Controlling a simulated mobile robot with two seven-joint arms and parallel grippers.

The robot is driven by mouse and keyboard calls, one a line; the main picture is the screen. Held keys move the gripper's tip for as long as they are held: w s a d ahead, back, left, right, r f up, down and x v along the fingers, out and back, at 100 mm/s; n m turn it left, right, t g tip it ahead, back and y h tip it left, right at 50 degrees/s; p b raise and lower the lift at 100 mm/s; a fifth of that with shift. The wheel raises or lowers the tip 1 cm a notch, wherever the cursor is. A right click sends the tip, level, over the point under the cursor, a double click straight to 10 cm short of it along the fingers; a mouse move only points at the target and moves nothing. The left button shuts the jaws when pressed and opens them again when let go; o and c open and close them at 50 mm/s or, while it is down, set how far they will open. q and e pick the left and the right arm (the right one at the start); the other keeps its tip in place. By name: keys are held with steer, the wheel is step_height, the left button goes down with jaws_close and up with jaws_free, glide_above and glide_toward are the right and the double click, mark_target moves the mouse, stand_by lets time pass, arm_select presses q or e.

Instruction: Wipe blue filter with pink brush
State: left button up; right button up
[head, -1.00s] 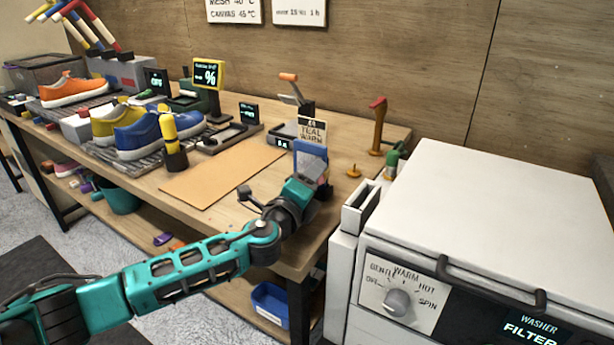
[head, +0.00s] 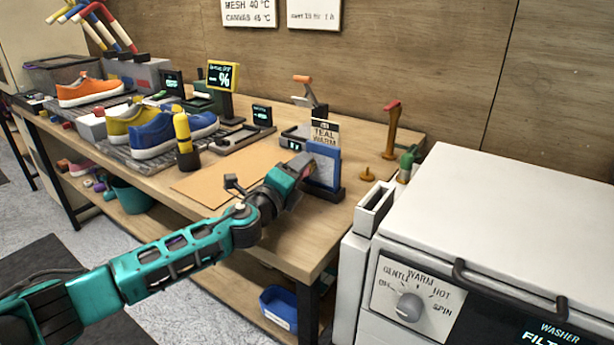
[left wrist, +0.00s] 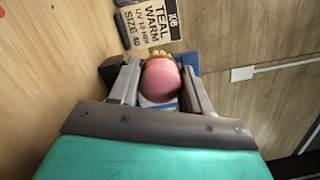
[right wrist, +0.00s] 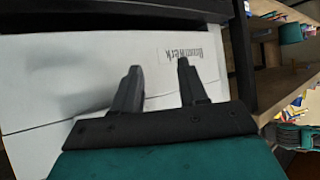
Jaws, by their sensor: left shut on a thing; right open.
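The blue filter (head: 325,166) stands upright in a dark holder near the bench's right end, in front of a teal-and-warm job card (head: 324,132). My left gripper (head: 302,172) is beside the filter's left side. In the left wrist view my left gripper (left wrist: 160,85) is shut on the pink brush (left wrist: 160,80), whose rounded pink back shows between the fingers. Yellowish bristles (left wrist: 157,56) show beyond it, close to the blue filter (left wrist: 188,61). Whether they touch is hidden. My right gripper (right wrist: 160,85) is open and empty, in front of a white panel with lettering.
A white washer (head: 510,215) stands right of the bench. A wooden peg stand (head: 391,130), a small yellow knob (head: 367,175) and a green-topped bottle (head: 405,166) are behind the filter. Shoes and a tan mat (head: 225,175) lie to the left.

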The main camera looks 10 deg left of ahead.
arm_select(q)
steer(key=shift+a, duration=0.2)
steer(key=shift+s, duration=0.15)
steer(key=p+v, duration=0.1)
steer(key=v, duration=0.2)
steer(key=shift+s+a+r, duration=0.1)
steer(key=shift+s+a, duration=0.1)
steer(key=shift+a, duration=0.05)
steer(key=shift+v, duration=1.1)
steer(key=shift+w+a, duration=0.1)
steer(key=shift+p+v, duration=0.4)
steer(key=shift+v, duration=1.15)
steer(key=shift+a+r, duration=0.1)
steer(key=shift+a, duration=0.05)
steer(key=shift+w, duration=0.15)
steer(key=shift+d+f+b+x, duration=0.1)
steer(key=shift+d+x, duration=0.05)
steer(key=shift+x, duration=1)
steer(key=shift+d+f+b+x, duration=0.1)
steer(key=shift+d+x, duration=0.05)
steer(key=shift+x, duration=1)
steer(key=shift+d+b+x, duration=0.1)
steer(key=shift+d+x, duration=0.05)
steer(key=shift+x, duration=1)
